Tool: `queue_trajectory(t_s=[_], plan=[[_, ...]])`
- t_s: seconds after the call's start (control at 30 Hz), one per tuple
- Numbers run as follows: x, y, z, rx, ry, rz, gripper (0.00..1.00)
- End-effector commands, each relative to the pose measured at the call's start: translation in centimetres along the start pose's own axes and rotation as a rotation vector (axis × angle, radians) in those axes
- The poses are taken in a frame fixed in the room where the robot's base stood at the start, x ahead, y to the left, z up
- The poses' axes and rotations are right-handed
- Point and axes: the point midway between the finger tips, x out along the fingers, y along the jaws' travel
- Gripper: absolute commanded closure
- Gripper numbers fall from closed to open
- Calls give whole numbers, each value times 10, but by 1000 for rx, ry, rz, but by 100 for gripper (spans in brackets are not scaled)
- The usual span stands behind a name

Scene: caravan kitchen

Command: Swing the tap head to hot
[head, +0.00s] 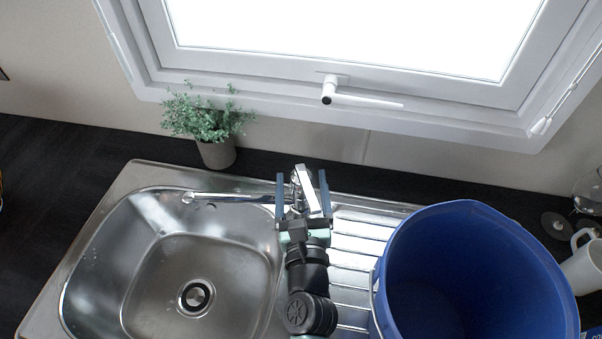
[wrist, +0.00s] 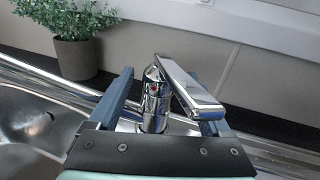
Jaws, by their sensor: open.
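The chrome tap stands behind the sink at its right end, with its spout (head: 238,197) stretching left over the basin. Its flat lever head (head: 309,188) points towards me, angled slightly right in the wrist view (wrist: 190,88). A small red mark shows on the tap body (wrist: 153,92). My gripper (head: 302,181) is open, with one blue finger on each side of the tap head. In the wrist view, my gripper (wrist: 167,100) has its left finger apart from the tap body. The right finger is partly hidden behind the lever, so I cannot tell whether they touch.
The steel sink basin (head: 130,262) lies left of my arm. A large blue bucket (head: 490,225) stands on the drainer at right. A potted plant (head: 215,153) stands behind the sink. The window handle (head: 365,100) is above, and a white mug (head: 583,262) is far right.

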Motion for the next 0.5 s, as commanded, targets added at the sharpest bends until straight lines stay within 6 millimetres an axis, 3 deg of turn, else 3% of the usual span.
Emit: queue_trajectory(t_s=[0.2,0.47,0.5], plan=[[14,0,0,-1,0,1,18],[15,0,0,-1,0,1,18],[15,0,0,-1,0,1,21]])
